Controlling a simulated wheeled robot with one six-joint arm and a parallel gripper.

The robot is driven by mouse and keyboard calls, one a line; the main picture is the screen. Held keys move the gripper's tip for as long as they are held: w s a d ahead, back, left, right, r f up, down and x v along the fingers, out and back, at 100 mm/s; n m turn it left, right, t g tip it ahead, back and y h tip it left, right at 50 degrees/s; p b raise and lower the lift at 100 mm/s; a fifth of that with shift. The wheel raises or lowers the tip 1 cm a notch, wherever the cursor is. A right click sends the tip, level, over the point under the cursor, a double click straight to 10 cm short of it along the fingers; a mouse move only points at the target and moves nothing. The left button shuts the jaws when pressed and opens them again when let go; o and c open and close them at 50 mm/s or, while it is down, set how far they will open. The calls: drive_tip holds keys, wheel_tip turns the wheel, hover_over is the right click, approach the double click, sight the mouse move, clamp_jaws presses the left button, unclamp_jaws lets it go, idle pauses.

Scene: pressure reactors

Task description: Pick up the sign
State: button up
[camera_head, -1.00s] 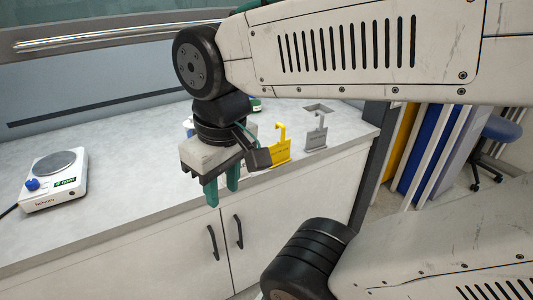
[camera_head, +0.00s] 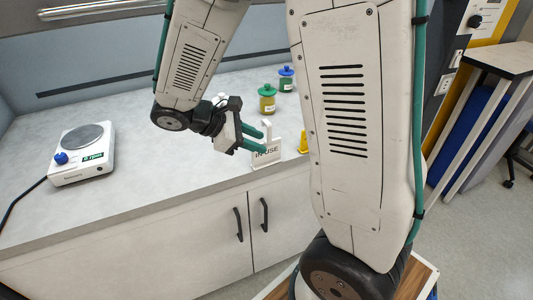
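A white sign (camera_head: 266,156) reading "IN USE" stands upright near the front edge of the counter. My gripper (camera_head: 262,141) is beside its upper part, to the left, with its teal fingers pointing right. The fingers are apart with a gap between them, and nothing shows held. Whether a fingertip touches the sign I cannot tell. A yellow sign (camera_head: 303,143) stands to the right, mostly hidden behind my arm.
A white hotplate (camera_head: 82,154) with a cable sits on the left of the counter (camera_head: 170,185). A green-lidded yellow jar (camera_head: 267,103) and a blue-lidded green jar (camera_head: 286,84) stand behind the sign. The counter between hotplate and gripper is clear.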

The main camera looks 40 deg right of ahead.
sight(265, 162)
drive_tip(key=w+f+n+h, duration=0.1)
drive_tip(key=w+f+n, duration=0.1)
drive_tip(key=f, duration=0.1)
drive_tip(key=w+f+n+t+h, duration=0.1)
drive_tip(key=w+f+n+h, duration=0.1)
drive_tip(key=w+f, duration=0.1)
drive_tip(key=shift+w+n, duration=0.15)
drive_tip(key=shift+n, duration=0.15)
drive_tip(key=x, duration=0.8)
drive_tip(key=shift+w+a+f, duration=0.1)
drive_tip(key=shift+w+f, duration=0.1)
drive_tip(key=shift+w, duration=0.05)
clamp_jaws()
